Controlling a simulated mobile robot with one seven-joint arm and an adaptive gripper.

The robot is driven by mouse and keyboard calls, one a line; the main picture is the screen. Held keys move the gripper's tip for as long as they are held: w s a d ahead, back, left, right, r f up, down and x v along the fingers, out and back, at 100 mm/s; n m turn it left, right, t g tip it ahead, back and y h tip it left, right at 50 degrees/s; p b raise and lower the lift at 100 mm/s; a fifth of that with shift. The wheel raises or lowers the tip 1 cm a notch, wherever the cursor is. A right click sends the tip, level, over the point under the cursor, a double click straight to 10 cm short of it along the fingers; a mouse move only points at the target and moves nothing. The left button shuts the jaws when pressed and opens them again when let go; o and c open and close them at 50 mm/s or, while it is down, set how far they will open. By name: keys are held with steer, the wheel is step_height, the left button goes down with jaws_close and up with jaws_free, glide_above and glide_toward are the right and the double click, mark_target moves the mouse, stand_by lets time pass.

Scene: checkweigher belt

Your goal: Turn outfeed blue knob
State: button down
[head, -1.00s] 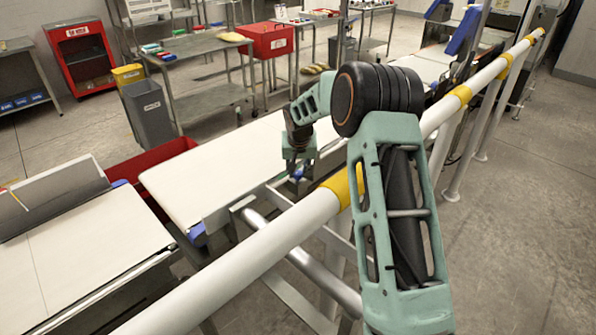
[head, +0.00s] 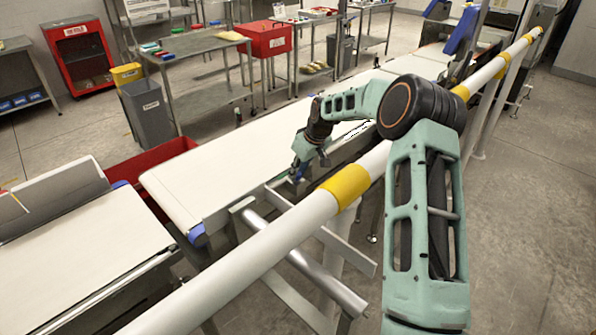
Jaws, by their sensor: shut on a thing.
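My gripper (head: 297,168) is at the near side edge of the long white belt (head: 235,165), just beyond the yellow-banded white rail. It is shut on the blue knob (head: 293,178), of which only a small bluish bit shows at the fingertips. The fingers and wrist hide most of the knob, so its turn angle cannot be read. My arm reaches over the rail from the right, with the wrist tilted.
The white rail (head: 258,252) with yellow bands runs diagonally between my base and the belt. Metal rollers and frame bars (head: 320,285) lie below it. Another belt (head: 75,250) is at left, with a red bin (head: 150,165) behind. Floor at right is clear.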

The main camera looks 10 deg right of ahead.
steer(key=shift+n, duration=0.4)
steer(key=c, duration=1.7)
jaws_free()
steer(key=shift+o, duration=0.2)
steer(key=v, duration=1.2)
steer(key=shift+w, duration=0.2)
steer(key=shift+d, duration=0.15)
